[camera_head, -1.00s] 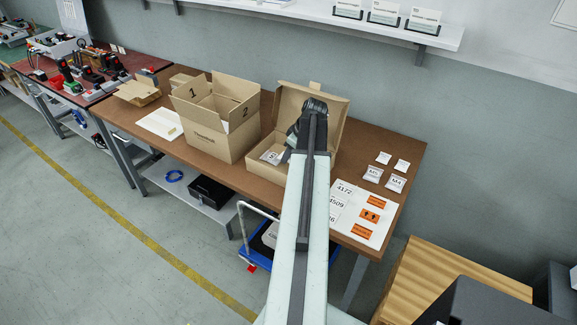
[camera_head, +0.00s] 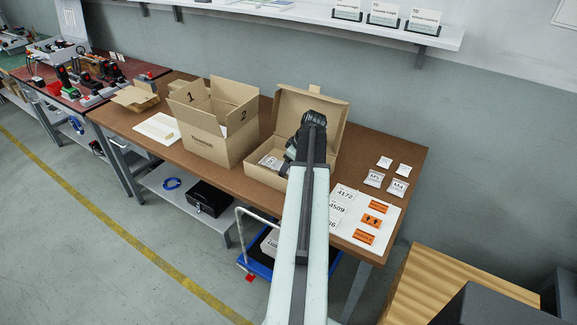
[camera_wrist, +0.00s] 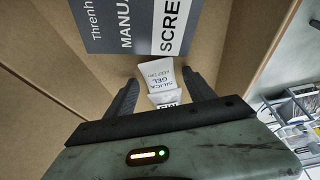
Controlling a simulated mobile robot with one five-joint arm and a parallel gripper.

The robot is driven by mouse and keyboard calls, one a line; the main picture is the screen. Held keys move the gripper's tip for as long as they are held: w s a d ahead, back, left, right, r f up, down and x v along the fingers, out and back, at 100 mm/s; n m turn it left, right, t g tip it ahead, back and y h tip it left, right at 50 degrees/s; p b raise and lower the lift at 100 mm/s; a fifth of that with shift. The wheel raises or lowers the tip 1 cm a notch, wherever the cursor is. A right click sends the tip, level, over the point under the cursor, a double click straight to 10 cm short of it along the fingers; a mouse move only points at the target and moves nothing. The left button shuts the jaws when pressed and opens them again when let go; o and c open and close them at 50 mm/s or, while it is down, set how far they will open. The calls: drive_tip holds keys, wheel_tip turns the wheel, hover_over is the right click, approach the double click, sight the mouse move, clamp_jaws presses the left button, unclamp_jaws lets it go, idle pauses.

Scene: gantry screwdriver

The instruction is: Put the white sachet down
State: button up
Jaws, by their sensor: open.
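The white sachet, printed "SILICA GEL KEEP DRY" (camera_wrist: 158,75), lies inside the open cardboard box (camera_head: 262,181), seen in the wrist view. My gripper (camera_wrist: 160,80) is open, with one dark finger on each side of the sachet. I cannot tell whether either finger touches it. A second white labelled piece (camera_wrist: 168,97) shows just below the sachet, partly hidden by the gripper body. In the head view my gripper (camera_head: 296,150) is down in the box, and my arm hides much of the box's right side.
A grey-and-white printed manual (camera_wrist: 130,25) lies in the box beyond the sachet. A taller open carton (camera_head: 213,147) stands left of the box. Several small white sachets (camera_head: 374,179) and label sheets (camera_head: 365,222) lie on the table's right. A wall shelf (camera_head: 310,14) runs above.

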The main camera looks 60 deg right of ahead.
drive_tip(key=p+v, duration=1.1)
drive_tip(key=v, duration=0.1)
drive_tip(key=shift+r, duration=0.1)
drive_tip(key=w+a+f+g+y, duration=0.1)
drive_tip(key=w+a, duration=0.8)
drive_tip(key=a, duration=0.4)
drive_tip(key=w+a+g, duration=0.1)
drive_tip(key=w+a, duration=0.9)
drive_tip(key=a, duration=0.4)
drive_tip(key=w+a+g+h, duration=0.1)
drive_tip(key=a+g, duration=0.1)
drive_tip(key=a, duration=2.9)
drive_tip(key=shift+w+a+f, duration=0.35)
